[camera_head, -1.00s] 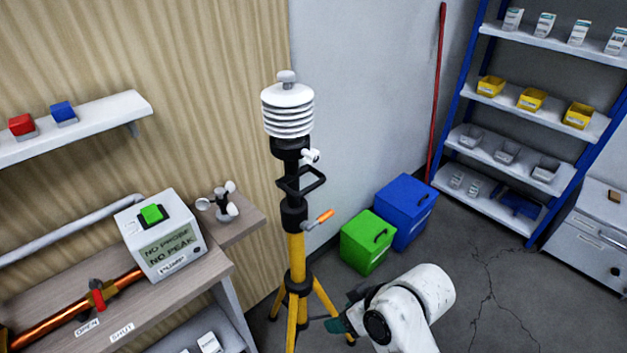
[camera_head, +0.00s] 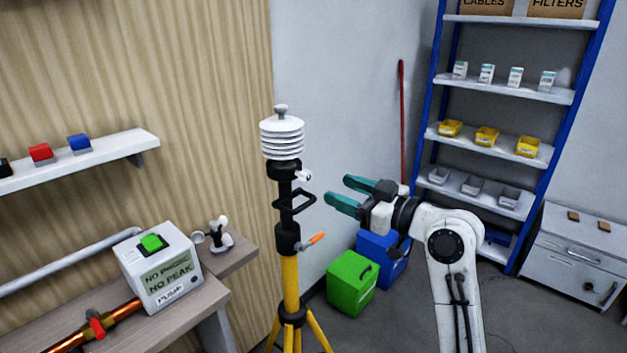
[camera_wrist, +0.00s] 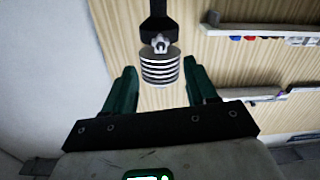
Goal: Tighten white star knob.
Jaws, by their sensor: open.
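The white star knob (camera_head: 303,177) is a small white piece on the right side of the black collar, just below the white ribbed sensor shield (camera_head: 282,138). The shield tops a black and yellow tripod (camera_head: 290,285). My gripper (camera_head: 336,190) is open and empty, with its green fingers pointing left toward the mast, to the right of the knob and apart from it. In the wrist view the scene looks upside down; the knob (camera_wrist: 160,44) and shield (camera_wrist: 161,67) show beyond and between the open fingers (camera_wrist: 158,85).
A black loop handle (camera_head: 295,202) and an orange-tipped lever (camera_head: 315,239) stick out from the mast below the knob. A bench with a pump box (camera_head: 160,270) stands left. Green (camera_head: 351,285) and blue (camera_head: 380,262) boxes stand on the floor behind. A shelf rack (camera_head: 500,90) is at the right.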

